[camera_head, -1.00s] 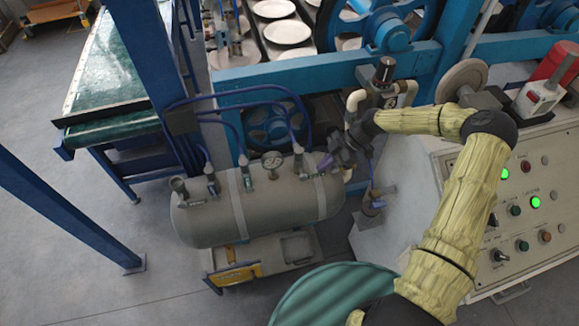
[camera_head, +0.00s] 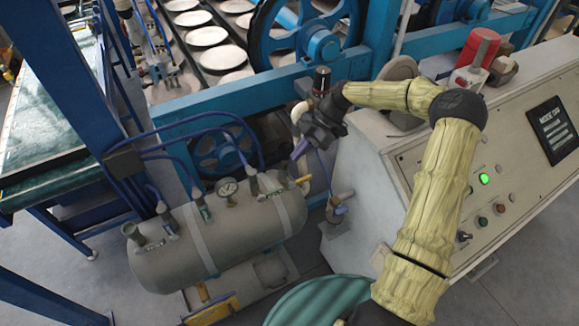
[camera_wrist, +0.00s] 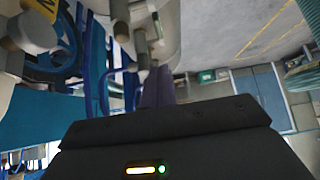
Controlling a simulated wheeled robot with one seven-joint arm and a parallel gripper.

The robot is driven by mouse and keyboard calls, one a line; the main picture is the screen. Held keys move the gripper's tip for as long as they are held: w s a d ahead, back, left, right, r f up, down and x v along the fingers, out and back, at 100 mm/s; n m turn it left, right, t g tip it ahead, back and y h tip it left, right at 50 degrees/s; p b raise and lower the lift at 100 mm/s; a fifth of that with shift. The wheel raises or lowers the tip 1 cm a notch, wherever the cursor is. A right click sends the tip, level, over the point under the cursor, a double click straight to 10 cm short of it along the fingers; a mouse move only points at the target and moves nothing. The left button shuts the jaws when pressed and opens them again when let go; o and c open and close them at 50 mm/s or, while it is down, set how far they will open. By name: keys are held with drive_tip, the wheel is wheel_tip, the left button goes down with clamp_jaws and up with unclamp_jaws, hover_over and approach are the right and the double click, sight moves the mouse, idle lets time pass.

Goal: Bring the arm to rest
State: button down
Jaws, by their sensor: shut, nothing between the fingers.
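My arm reaches up from the bottom of the head view and bends at the black elbow toward the left. My gripper (camera_head: 300,149) is shut and empty. It hangs above the right end of the grey air tank (camera_head: 225,235), in front of the blue machine frame, apart from both as far as I can tell. In the wrist view the purple fingers (camera_wrist: 157,88) show close together, beyond the dark gripper body, with nothing between them.
White plates (camera_head: 222,58) lie on the conveyor behind the blue frame. Grey floor is clear at the lower left.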

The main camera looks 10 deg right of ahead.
drive_tip(key=shift+w+d+r, duration=0.15)
drive_tip(key=shift+d+r, duration=0.2)
idle(0.3)
drive_tip(key=s+d+r+m+t+h, duration=0.2)
drive_tip(key=s+r+m+h, duration=0.1)
drive_tip(key=s+m, duration=0.8)
drive_tip(key=s+d+r+m+t+h, duration=0.3)
drive_tip(key=s+r+m+h, duration=0.1)
drive_tip(key=s+m, duration=0.7)
drive_tip(key=shift+r+t, duration=0.3)
drive_tip(key=shift+r, duration=0.2)
